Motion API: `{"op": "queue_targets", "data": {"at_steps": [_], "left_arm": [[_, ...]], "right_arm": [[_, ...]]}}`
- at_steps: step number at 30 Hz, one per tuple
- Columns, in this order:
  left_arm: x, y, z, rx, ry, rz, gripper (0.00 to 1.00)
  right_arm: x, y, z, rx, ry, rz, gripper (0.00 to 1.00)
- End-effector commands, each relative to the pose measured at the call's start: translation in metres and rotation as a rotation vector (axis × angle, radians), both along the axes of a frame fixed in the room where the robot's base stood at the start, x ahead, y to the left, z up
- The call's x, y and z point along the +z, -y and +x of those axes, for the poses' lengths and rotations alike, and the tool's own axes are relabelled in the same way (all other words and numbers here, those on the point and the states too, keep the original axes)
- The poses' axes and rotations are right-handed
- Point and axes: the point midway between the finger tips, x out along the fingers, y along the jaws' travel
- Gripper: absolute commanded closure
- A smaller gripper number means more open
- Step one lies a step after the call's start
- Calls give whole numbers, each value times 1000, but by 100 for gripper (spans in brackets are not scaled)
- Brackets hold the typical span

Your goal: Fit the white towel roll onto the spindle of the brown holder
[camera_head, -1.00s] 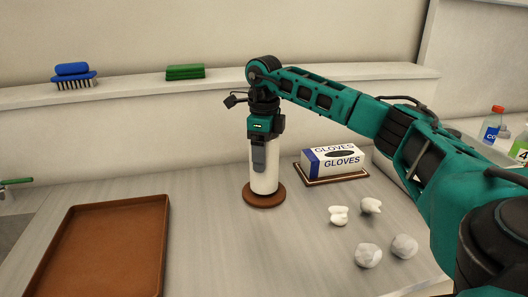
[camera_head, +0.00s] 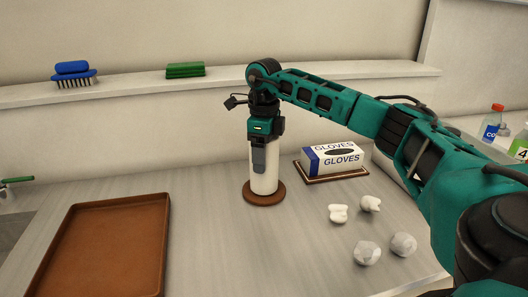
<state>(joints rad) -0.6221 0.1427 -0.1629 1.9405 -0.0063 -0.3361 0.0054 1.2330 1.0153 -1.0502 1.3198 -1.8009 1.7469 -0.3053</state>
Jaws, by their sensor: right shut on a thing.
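The white towel roll (camera_head: 265,181) stands upright over the round base of the brown holder (camera_head: 264,199). Its lower end appears to meet the base, and the spindle is hidden, so the roll seems to be around it. My right gripper (camera_head: 258,158) comes down from above and is shut on the upper part of the roll. The far finger is hidden behind the roll. My left gripper is not in view.
A brown tray (camera_head: 66,274) lies at the left. A glove box (camera_head: 335,158) sits on a small tray right of the holder. Several crumpled white pieces (camera_head: 367,252) lie at the front right. A blue brush (camera_head: 73,76) and green sponges (camera_head: 185,70) are on the ledge.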

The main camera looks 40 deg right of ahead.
Motion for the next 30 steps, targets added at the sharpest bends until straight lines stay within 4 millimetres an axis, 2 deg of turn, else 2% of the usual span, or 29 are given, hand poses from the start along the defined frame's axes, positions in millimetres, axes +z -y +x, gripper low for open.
{"op": "queue_targets", "data": {"at_steps": [4, 5, 13, 19, 23, 26, 30], "left_arm": [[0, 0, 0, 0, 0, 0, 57], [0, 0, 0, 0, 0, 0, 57], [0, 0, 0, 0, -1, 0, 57], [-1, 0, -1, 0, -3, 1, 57], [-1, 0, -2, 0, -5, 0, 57], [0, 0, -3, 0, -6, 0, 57], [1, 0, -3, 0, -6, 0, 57]], "right_arm": [[0, 0, 0, 0, 1, 0, 65], [0, 0, 0, 0, 1, 0, 26], [0, 0, 0, 0, 0, 0, 0], [0, 0, 0, 0, -1, -1, 0], [7, 0, 0, 0, 1, 0, 0], [22, 0, 1, 0, 4, 0, 0], [53, 0, 1, 0, 6, 0, 0]]}}
